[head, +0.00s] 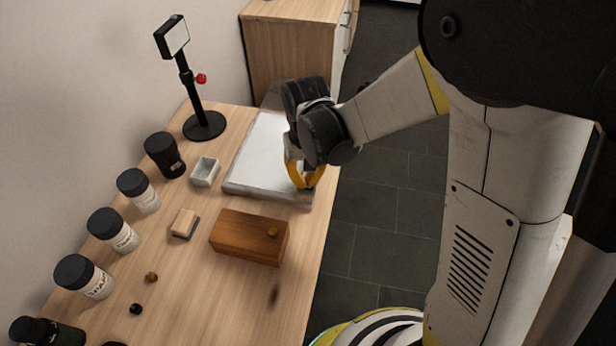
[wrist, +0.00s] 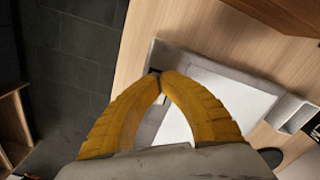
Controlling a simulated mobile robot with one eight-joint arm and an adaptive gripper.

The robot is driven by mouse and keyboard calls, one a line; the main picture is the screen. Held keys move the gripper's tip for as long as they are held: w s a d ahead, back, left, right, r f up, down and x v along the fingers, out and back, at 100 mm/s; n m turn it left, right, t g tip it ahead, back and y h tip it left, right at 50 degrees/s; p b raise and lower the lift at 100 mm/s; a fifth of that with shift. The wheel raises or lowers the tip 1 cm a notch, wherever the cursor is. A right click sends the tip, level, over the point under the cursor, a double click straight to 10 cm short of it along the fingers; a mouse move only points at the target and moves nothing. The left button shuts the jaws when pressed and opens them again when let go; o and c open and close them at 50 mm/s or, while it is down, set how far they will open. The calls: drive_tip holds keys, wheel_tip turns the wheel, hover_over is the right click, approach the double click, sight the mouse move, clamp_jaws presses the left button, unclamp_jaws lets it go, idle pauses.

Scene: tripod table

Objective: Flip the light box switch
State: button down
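The light box (head: 262,150) is a flat white panel in a grey frame, lying on the wooden table. In the wrist view the light box (wrist: 225,100) lies beyond and beside my fingers. My gripper (head: 303,186) is over the near right corner of the box. In the wrist view the yellow fingertips of my gripper (wrist: 160,75) meet at the frame's corner, with nothing clearly held between them. I cannot tell whether they touch the frame. The switch cannot be made out; my fingers cover part of that corner.
A wooden block (head: 245,243) lies nearer on the table (head: 220,300). Several dark-lidded jars line the left edge. A cabinet (head: 290,45) stands behind. Dark floor lies to the right.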

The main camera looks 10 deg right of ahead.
drive_tip(key=shift+r, duration=0.1)
drive_tip(key=shift+r+p, duration=2.6)
drive_tip(key=shift+r, duration=0.8)
